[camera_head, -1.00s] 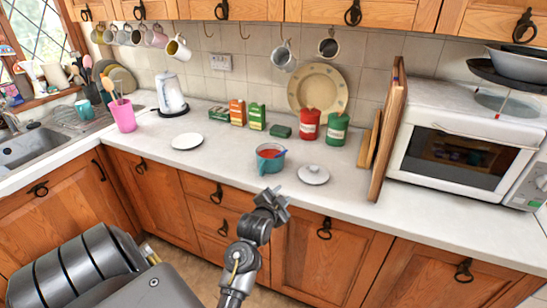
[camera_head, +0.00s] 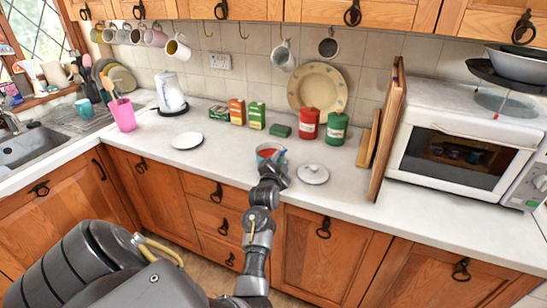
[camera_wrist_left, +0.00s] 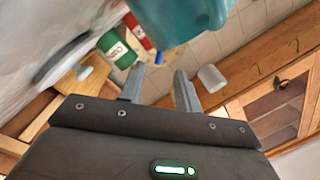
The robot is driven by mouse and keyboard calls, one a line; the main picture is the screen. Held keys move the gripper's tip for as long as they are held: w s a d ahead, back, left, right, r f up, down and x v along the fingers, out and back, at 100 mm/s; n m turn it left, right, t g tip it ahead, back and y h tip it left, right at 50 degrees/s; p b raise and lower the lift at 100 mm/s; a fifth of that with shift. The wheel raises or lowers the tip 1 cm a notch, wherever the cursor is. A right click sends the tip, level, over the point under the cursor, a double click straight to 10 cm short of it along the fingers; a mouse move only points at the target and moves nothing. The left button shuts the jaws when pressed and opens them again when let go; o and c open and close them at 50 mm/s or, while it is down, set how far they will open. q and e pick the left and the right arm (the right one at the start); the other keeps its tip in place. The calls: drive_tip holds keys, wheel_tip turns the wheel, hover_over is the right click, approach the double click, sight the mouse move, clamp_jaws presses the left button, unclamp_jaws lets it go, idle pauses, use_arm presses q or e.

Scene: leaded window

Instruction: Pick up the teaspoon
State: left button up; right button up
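A teal mug (camera_head: 264,151) with red contents stands near the counter's front edge, partly hidden behind my left gripper (camera_head: 274,167). A small blue piece (camera_head: 279,154), seemingly the teaspoon's handle, shows at the mug's right side; the rest of it is hidden. In the left wrist view the mug (camera_wrist_left: 185,15) fills the top middle, and a small blue tip (camera_wrist_left: 158,57) shows just below it. The fingers of my left gripper (camera_wrist_left: 159,76) are apart with nothing between them, close to the mug. My right gripper is out of view.
A white lid (camera_head: 313,174) lies right of the mug, and a white plate (camera_head: 187,141) lies to the left. Red (camera_head: 309,124) and green (camera_head: 336,130) canisters stand behind. A pink utensil pot (camera_head: 123,115) is farther left. Upright boards (camera_head: 389,130) stand at right.

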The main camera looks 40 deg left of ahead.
sight(285, 151)
use_arm(q)
drive_tip(key=shift+w+a+r, duration=0.1)
drive_tip(key=shift+w+r, duration=0.1)
drive_tip(key=shift+w, duration=0.05)
drive_tip(key=p+x, duration=0.1)
drive_tip(key=x, duration=0.2)
drive_tip(key=shift+w+f+p, duration=0.15)
drive_tip(key=shift+w+p, duration=0.1)
drive_tip(key=shift+p, duration=0.15)
drive_tip(key=shift+w+a+f, duration=0.1)
drive_tip(key=shift+w+a, duration=0.2)
drive_tip(key=shift+w, duration=0.2)
drive_tip(key=shift+c, duration=0.2)
clamp_jaws()
